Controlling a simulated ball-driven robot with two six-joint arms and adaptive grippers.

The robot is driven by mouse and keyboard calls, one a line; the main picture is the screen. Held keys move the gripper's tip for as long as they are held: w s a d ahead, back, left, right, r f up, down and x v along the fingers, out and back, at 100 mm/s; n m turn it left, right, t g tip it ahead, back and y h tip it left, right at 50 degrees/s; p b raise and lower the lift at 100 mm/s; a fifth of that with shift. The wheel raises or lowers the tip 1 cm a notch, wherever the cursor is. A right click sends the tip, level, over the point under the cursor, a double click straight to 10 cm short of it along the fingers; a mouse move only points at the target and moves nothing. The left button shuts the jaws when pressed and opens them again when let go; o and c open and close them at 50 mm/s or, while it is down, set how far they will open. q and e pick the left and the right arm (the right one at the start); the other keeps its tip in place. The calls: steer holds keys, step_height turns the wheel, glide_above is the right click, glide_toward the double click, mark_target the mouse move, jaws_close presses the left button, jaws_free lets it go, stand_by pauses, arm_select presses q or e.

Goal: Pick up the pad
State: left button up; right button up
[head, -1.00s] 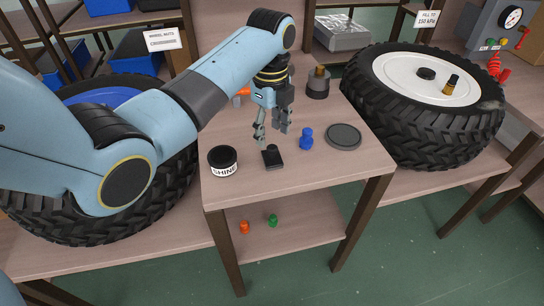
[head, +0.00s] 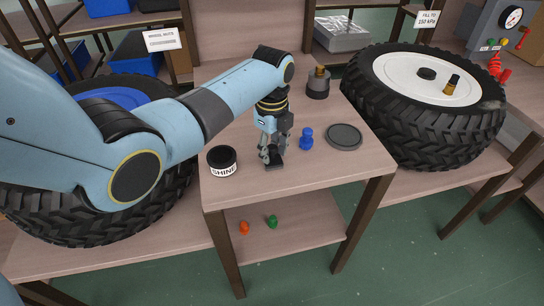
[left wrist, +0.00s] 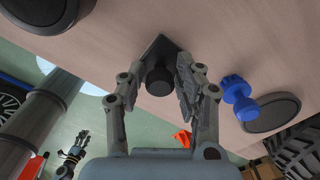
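The pad (head: 275,164) is a small black block with a round dark knob on top, lying on the wooden table near its front edge. My left gripper (head: 271,155) is lowered right over it, pointing down. In the left wrist view the pad (left wrist: 160,50) lies between the two fingers of my left gripper (left wrist: 159,72), with its knob in the gap. The fingers are apart, and gaps show on both sides of the knob. A small dark gripper, which looks like my right one (left wrist: 72,156), shows far off at the lower left of that view; its fingers are too small to read.
A black SHINE tin (head: 222,161) stands left of the pad. A blue knobbed piece (head: 306,139) and a flat grey disc (head: 344,136) are to the right. A dark cylinder (head: 318,86) stands behind. A big tyre (head: 425,130) lies on the right.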

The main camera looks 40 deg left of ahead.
mark_target(276, 148)
arm_select(q)
jaws_close()
steer(key=shift+r, duration=0.5)
steer(key=r, duration=0.2)
steer(key=d+r, duration=0.1)
steer(key=shift+r, duration=0.4)
steer(key=d+r, duration=0.6)
steer(key=d, duration=0.4)
steer(key=shift+d+r, duration=0.15)
steer(key=shift+d, duration=0.2)
steer(key=shift+w, duration=0.1)
